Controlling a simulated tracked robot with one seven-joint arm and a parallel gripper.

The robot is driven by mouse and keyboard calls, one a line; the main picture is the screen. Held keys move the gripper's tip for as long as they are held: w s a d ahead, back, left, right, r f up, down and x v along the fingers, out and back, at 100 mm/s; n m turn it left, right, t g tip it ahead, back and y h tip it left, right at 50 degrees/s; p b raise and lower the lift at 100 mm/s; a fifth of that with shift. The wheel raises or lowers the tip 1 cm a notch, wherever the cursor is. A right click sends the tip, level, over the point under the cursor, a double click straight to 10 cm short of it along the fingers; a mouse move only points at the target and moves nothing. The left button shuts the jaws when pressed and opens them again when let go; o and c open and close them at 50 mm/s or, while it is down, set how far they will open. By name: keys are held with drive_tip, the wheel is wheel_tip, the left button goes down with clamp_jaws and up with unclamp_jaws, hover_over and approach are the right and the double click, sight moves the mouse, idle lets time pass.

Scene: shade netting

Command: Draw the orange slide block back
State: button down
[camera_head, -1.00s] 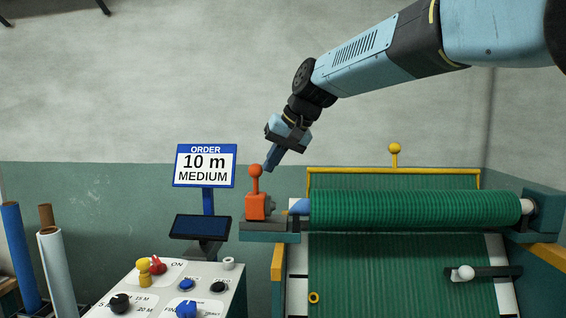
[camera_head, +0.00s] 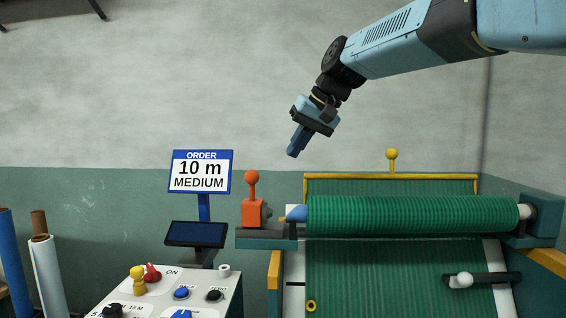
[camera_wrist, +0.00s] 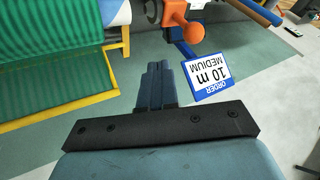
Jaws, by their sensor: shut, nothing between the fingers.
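The orange slide block (camera_head: 252,214), with a round orange knob (camera_head: 252,177) on a stem, stands upright at the left end of its dark rail (camera_head: 262,240). A gap shows between it and the blue left end (camera_head: 296,213) of the green netting roll (camera_head: 412,215). My gripper (camera_head: 293,153) is shut and empty, above and to the right of the knob, apart from it. In the wrist view my closed fingers (camera_wrist: 157,68) point towards the slide block (camera_wrist: 172,12), with the knob (camera_wrist: 190,33) right of the fingertips.
The order sign (camera_head: 201,172) reading 10 m MEDIUM and a dark screen (camera_head: 195,234) stand left of the block. A control panel (camera_head: 170,290) with knobs and buttons is in front. A yellow bar (camera_head: 390,177) runs behind the roll. Open space surrounds my gripper.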

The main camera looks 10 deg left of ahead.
drive_tip(key=v, duration=0.4)
drive_tip(key=shift+s+d+r, duration=0.1)
drive_tip(key=shift+d+r, duration=0.05)
drive_tip(key=shift+r, duration=0.1)
drive_tip(key=shift+d, duration=0.1)
drive_tip(key=s+d+f+m+t+h, duration=0.1)
drive_tip(key=s+d+f+m+h, duration=0.1)
drive_tip(key=s+d+f, duration=0.9)
drive_tip(key=s+d+f+m+t+h, duration=0.1)
drive_tip(key=s+d+f+h, duration=0.3)
drive_tip(key=s+d+f, duration=0.6)
drive_tip(key=d+f+m, duration=0.1)
drive_tip(key=d+f, duration=0.1)
drive_tip(key=d, duration=0.3)
drive_tip(key=shift+s+f+t, duration=0.4)
drive_tip(key=shift+d, duration=0.1)
